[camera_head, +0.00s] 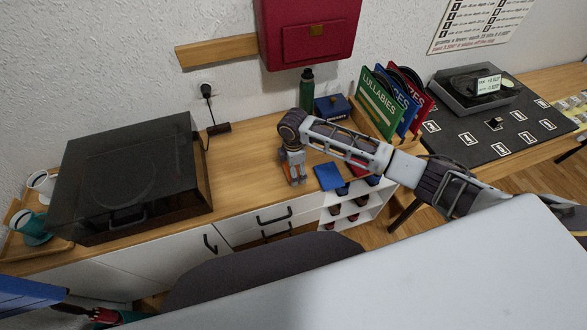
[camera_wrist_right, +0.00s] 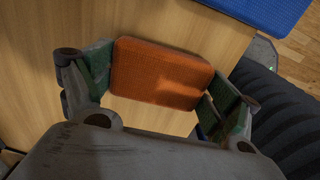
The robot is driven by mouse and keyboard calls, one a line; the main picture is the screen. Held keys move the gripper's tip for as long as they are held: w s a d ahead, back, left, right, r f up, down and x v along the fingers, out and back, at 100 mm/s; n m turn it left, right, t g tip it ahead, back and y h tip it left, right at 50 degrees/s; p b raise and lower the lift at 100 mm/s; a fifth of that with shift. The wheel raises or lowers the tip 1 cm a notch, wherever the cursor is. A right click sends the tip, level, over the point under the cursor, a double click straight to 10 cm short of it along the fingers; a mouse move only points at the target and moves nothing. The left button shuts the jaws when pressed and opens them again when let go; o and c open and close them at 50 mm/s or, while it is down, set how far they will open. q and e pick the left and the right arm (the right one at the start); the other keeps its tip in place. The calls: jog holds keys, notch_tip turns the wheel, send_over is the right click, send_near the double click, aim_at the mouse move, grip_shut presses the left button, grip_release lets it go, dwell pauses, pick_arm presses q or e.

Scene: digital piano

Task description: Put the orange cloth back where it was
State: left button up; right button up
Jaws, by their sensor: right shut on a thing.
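The orange cloth (camera_wrist_right: 160,74) is a flat, rounded block in the right wrist view. It sits between the two fingers of my right gripper (camera_wrist_right: 163,88), which are shut on its short ends. In the head view my right gripper (camera_head: 294,178) points down at the front of the wooden cabinet top, left of a blue square item (camera_head: 328,176). The cloth is mostly hidden there by the fingers. I cannot tell whether the cloth touches the wood. My left gripper is not in view.
A dark-lidded turntable (camera_head: 125,178) stands at left on the cabinet (camera_head: 240,185). A green bottle (camera_head: 307,90), a blue box (camera_head: 332,106) and upright record sleeves (camera_head: 380,105) stand behind. A grey chair back (camera_head: 255,275) is in front. Bare wood lies between turntable and gripper.

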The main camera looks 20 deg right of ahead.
jog(key=shift+f, duration=0.15)
jog(key=o, duration=0.8)
jog(key=shift+c, duration=0.2)
notch_tip(320, 180, up, 12)
dwell(0.6)
dwell(0.3)
